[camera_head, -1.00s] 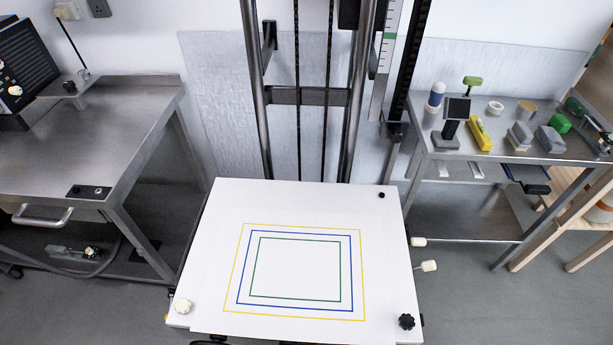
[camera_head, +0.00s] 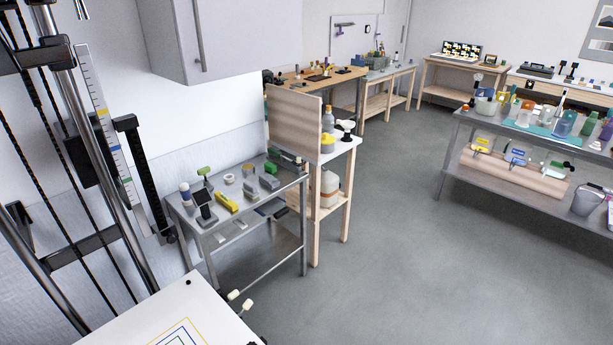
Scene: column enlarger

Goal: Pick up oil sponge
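I cannot tell for sure which item is the oil sponge. Several small items stand on a steel side table (camera_head: 218,228) left of centre. Among them are two grey blocks with lighter bases (camera_head: 250,190) and (camera_head: 269,183), a yellow block-like tool (camera_head: 227,202), and a small green item (camera_head: 271,167) behind the blocks. Neither of my grippers shows in this view, so their state and distance from the table are unseen.
The enlarger's white baseboard (camera_head: 190,318) and steel column (camera_head: 97,170) fill the left. A wooden stand (camera_head: 322,195) with bottles adjoins the side table. A bench with bottles (camera_head: 520,165) is at right. The grey floor between is clear.

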